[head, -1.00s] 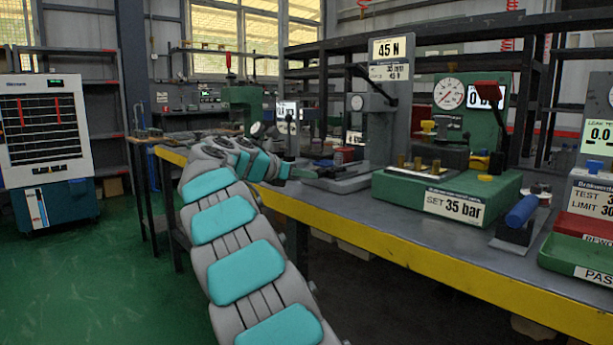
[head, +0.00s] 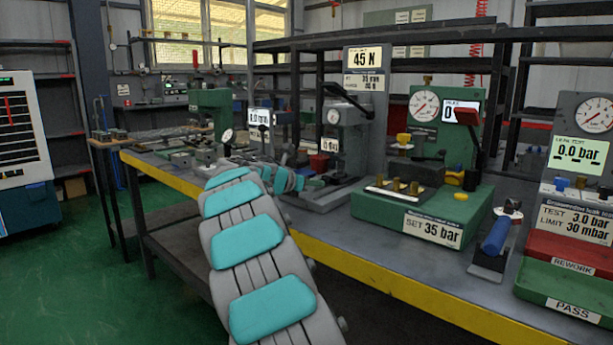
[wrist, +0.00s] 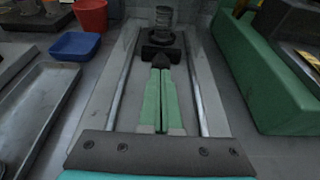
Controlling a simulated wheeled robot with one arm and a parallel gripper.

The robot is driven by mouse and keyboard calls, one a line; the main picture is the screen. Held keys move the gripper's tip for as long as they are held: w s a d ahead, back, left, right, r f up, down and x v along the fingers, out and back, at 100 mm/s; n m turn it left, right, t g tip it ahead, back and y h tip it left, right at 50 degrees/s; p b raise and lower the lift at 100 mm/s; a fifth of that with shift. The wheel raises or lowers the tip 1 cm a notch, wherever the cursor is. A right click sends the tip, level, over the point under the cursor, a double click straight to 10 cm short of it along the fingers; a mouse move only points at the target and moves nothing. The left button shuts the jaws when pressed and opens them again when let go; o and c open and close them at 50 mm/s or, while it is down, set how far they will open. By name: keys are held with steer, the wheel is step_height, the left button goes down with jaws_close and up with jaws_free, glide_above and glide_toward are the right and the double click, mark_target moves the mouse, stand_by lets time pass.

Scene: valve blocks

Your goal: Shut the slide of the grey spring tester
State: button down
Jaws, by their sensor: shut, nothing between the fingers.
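The grey spring tester (head: 345,135) stands on the bench under a 45 N sign. In the wrist view its grey base (wrist: 208,85) runs away from me with two bright rails. A dark block (wrist: 148,52) sits between the rails at the far end, with a coil spring (wrist: 164,17) behind it. I cannot tell for certain which part is the slide. My gripper (wrist: 161,64) is shut and empty, its green fingers together between the rails. Its tips are at or just short of the block; contact is unclear.
A green 35 bar fixture (head: 425,205) stands close on the right. A blue tray (wrist: 75,46) and red bin (wrist: 91,15) lie left of the tester. A blue-handled tool (head: 495,235) and the red and green trays (head: 560,285) are farther right. The bench's yellow edge (head: 400,285) is in front.

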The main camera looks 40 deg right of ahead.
steer(key=shift+r, duration=0.1)
stand_by(0.4)
steer(key=shift+s+a, duration=0.15)
steer(key=shift+a, duration=0.05)
steer(key=v, duration=0.4)
steer(key=f+v, duration=0.1)
steer(key=v, duration=0.8)
steer(key=shift+a+f+p, duration=0.1)
steer(key=shift+a+p, duration=0.2)
steer(key=shift+a, duration=0.15)
